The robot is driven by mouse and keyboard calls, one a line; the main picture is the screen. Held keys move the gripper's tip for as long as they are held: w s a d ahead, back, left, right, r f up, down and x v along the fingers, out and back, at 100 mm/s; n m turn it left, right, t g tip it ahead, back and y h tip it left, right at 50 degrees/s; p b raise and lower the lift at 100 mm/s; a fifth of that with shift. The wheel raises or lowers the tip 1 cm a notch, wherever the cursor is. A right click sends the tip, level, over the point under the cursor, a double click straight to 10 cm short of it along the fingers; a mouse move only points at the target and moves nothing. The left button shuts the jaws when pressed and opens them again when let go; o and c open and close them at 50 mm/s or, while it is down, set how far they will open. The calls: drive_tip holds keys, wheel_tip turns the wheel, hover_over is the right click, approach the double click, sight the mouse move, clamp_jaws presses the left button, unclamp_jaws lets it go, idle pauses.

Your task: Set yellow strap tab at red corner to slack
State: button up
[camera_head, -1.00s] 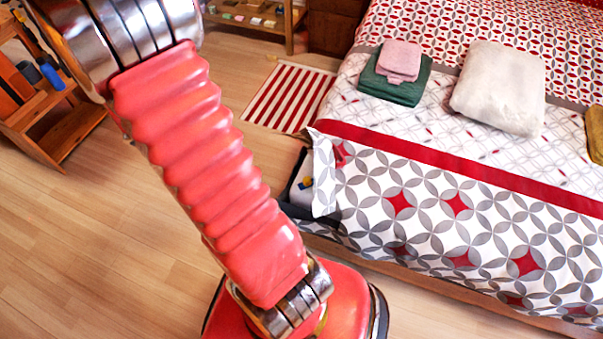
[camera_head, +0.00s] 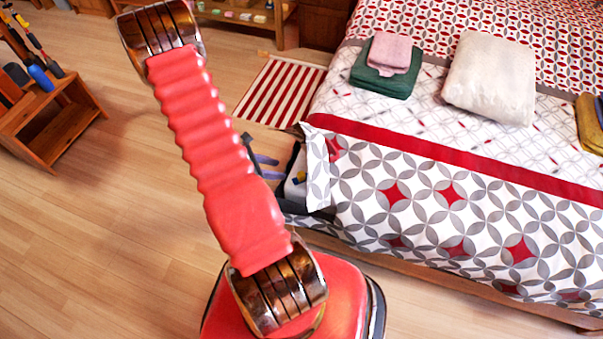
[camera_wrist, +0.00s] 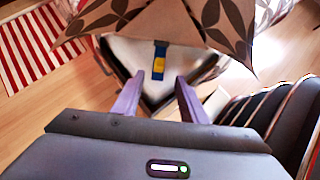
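A yellow tab (camera_wrist: 158,65) sits on a short blue strap (camera_wrist: 160,49) at a white, dark-edged corner (camera_wrist: 140,50) under the bedspread in the wrist view. In the head view the yellow tab (camera_head: 300,179) is a small spot at the bed's near left corner. My gripper (camera_wrist: 159,80) is open, its two purple fingers either side of the tab's line, apparently short of it. In the head view my gripper (camera_head: 272,167) is left of that corner, partly hidden by my arm. I cannot make out a red mark on the corner itself.
A patterned bedspread flap (camera_head: 316,170) hangs beside the corner; its folds (camera_wrist: 160,25) overhang the strap in the wrist view. A striped rug (camera_head: 280,92) lies behind. A wooden rack (camera_head: 50,120) stands at left. Towels (camera_head: 385,72) and a pillow (camera_head: 490,80) lie on the bed.

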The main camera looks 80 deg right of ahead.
sight(301, 174)
idle(0.3)
drive_tip(key=x, duration=1.3)
drive_tip(key=shift+s+d+f, duration=0.15)
drive_tip(key=shift+s+f, duration=0.05)
drive_tip(key=shift+f, duration=0.05)
drive_tip(key=shift+c, duration=0.4)
clamp_jaws()
